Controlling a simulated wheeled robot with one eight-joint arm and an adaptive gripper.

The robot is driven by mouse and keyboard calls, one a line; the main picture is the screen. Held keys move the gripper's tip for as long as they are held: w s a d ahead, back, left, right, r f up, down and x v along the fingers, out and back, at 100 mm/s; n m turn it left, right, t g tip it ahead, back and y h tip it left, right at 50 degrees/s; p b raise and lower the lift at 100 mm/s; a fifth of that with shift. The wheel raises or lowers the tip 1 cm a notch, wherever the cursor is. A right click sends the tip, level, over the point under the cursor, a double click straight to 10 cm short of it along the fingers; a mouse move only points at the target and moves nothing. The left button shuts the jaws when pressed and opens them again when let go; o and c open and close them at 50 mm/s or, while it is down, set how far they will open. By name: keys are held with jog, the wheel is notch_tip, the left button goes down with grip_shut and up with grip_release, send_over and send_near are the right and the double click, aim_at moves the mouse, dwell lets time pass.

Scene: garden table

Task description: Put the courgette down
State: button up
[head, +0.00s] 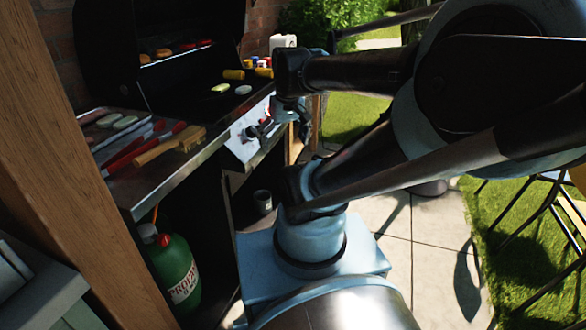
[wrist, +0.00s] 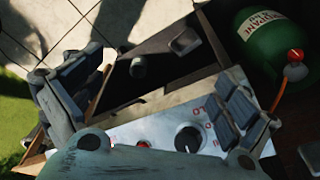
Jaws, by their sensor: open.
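My gripper (head: 284,130) is open in front of the grill's control panel, below the side shelf's edge. In the wrist view its fingers (wrist: 160,88) are wide apart with nothing between them. No whole courgette is clearly seen in either view. A pale green slice (head: 220,87), possibly courgette, lies flat on the right side shelf, apart from my gripper. A paler slice (head: 243,90) lies beside it. More pale green pieces, (head: 125,122) one of them at the tray's right, lie on the left.
The open grill (head: 165,75) has food on its rack. Yellow pieces (head: 234,74) and small jars stand at the shelf's back. A wooden-handled brush (head: 170,146) lies on the left counter. A green propane bottle (head: 174,270) stands below, also in the wrist view (wrist: 262,45). A wooden post (head: 75,150) rises left.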

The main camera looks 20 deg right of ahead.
aim_at(221, 87)
jog(key=s+d+f+m, duration=0.1)
jog(key=s+f, duration=0.4)
jog(key=f, duration=0.1)
jog(key=shift+d+f+m, duration=0.2)
jog(key=shift+d+m, duration=0.2)
jog(key=shift+o, duration=0.5)
jog(key=shift+s, duration=0.1)
